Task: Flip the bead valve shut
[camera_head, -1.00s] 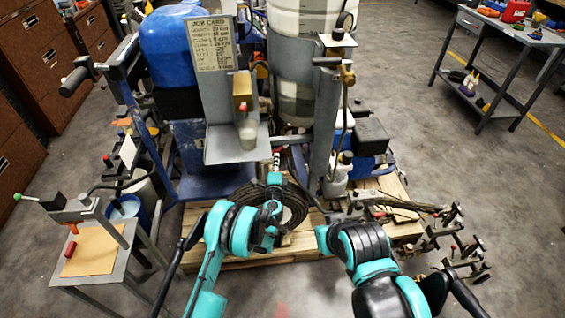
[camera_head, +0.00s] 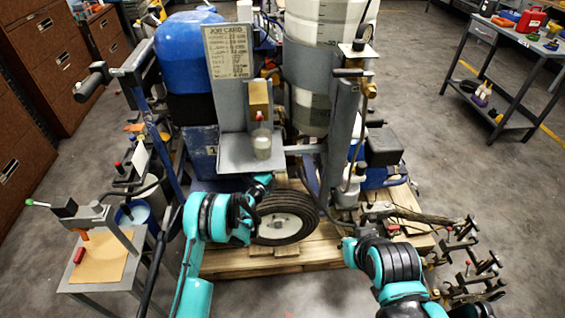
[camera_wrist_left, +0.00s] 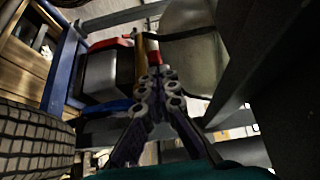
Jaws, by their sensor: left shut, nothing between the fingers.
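A brass-coloured block (camera_head: 259,95) with a small red part below it is fixed on the grey panel under the job card, above a clear cup (camera_head: 261,143). I cannot tell whether this is the bead valve. In the left wrist view my left gripper (camera_wrist_left: 157,72) is shut and empty. A red-and-white piece (camera_wrist_left: 155,58) appears just beyond its fingertips, near a brass-coloured upright part (camera_wrist_left: 140,60); contact is unclear. In the head view the left gripper is hidden under the grey shelf.
The striper's wheel (camera_head: 283,218) stands on a wooden pallet (camera_head: 270,262) beside my left arm. The grey shelf (camera_head: 235,158) overhangs that arm's end. A small side table (camera_head: 100,275) is at left, and several clamps (camera_head: 470,260) are at right.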

